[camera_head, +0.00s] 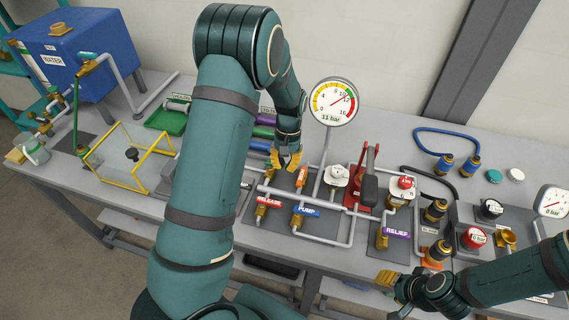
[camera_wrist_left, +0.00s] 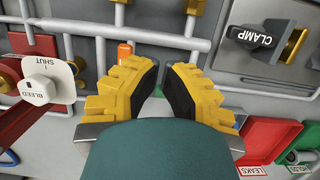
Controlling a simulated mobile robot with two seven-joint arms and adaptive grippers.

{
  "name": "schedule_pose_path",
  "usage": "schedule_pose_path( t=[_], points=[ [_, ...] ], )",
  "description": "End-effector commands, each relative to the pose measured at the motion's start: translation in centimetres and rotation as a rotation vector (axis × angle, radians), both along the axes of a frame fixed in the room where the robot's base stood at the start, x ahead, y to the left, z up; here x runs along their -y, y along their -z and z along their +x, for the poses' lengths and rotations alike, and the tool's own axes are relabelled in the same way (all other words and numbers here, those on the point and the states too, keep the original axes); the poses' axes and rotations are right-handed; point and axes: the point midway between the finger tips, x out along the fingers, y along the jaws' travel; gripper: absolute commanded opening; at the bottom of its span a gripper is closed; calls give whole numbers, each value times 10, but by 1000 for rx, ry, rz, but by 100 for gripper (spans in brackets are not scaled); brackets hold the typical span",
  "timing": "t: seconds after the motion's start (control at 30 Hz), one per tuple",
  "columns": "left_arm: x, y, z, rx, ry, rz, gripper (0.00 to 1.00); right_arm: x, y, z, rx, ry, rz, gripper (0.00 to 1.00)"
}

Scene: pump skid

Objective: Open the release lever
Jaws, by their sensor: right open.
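The release lever (camera_head: 268,202) is a red handle lettered RELEASE on a brass valve in the grey pipework, in the middle of the head view. It appears to lie roughly level, across the upright pipe. My left gripper (camera_head: 287,161) is above and behind it, fingers down, apart from it. In the left wrist view the left gripper (camera_wrist_left: 163,72) has its two yellow fingers apart with nothing between them. The lever's lettering does not show in that view. My right gripper (camera_head: 387,279) is open and empty near the bench's front edge, right of the lever.
A blue PUMP handle (camera_head: 306,212) sits close right of the lever, and an orange handle (camera_head: 302,176) stands behind. A red hand pump (camera_head: 360,185) and purple RELIEF handle (camera_head: 396,233) are further right.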

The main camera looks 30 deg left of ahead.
Motion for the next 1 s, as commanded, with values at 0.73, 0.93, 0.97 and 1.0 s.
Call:
schedule_pose_path(
  t=[0.73, 0.93, 0.97, 1.0],
  points=[
    [13, 64, -54, -1, -1, 0, 0, 0, -8, 0, 0, 0, 1, 47],
    [13, 65, -55, 0, -1, 0, 0, 0, -8, 0, 0, 0, 1, 47],
    [13, 65, -55, 0, -1, 0, 0, 0, -8, 0, 0, 0, 1, 47],
    [13, 65, -55, 0, -1, -1, 0, 0, -8, 0, 0, 0, 1, 47]
  ],
)
